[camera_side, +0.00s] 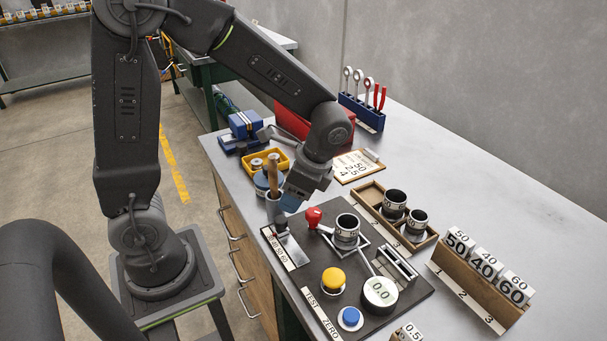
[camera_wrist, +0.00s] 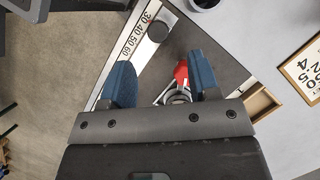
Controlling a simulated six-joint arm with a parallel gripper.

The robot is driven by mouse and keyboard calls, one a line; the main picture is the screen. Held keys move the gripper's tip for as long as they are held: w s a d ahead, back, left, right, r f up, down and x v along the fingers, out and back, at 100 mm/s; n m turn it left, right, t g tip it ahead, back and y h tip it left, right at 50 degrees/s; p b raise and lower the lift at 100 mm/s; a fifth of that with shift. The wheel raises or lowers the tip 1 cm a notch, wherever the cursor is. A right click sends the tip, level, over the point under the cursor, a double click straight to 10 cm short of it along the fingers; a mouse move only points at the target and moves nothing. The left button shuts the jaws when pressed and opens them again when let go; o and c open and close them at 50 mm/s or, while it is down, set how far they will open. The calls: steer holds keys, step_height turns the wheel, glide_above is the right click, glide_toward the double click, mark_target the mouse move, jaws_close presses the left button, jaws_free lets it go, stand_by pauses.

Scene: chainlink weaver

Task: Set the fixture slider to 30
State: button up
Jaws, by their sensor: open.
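The fixture slider is a metal track with a dark round knob (camera_wrist: 158,30). Beside it runs a white scale strip (camera_wrist: 132,45) marked 30, 40, 50, 60. The knob appears near the 30 to 40 end; its exact reading is unclear. In the side view the knob (camera_side: 281,229) sits toward the far end of the track, with the strip (camera_side: 284,248) along its left. My gripper (camera_side: 290,203) is above and behind the fixture's far end, apart from the knob. In the wrist view my gripper (camera_wrist: 162,82) is open, its blue fingers wide apart with nothing held.
A red-handled lever (camera_side: 314,216) stands right of the slider, near a ring-shaped part (camera_side: 346,230). Yellow (camera_side: 333,278) and blue (camera_side: 350,317) buttons and a round gauge (camera_side: 380,291) occupy the board's near side.

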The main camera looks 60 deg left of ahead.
steer(key=v, duration=0.5)
steer(key=shift+r, duration=0.4)
steer(key=s+d+r+n+t+h, duration=0.2)
steer(key=s+r+n+t+h, duration=0.1)
steer(key=s+r+n+t, duration=0.4)
steer(key=shift+s+n+t, duration=0.9)
steer(key=shift+s+n, duration=0.1)
steer(key=shift+s, duration=0.05)
steer(key=shift+o, duration=0.3)
stand_by(1.6)
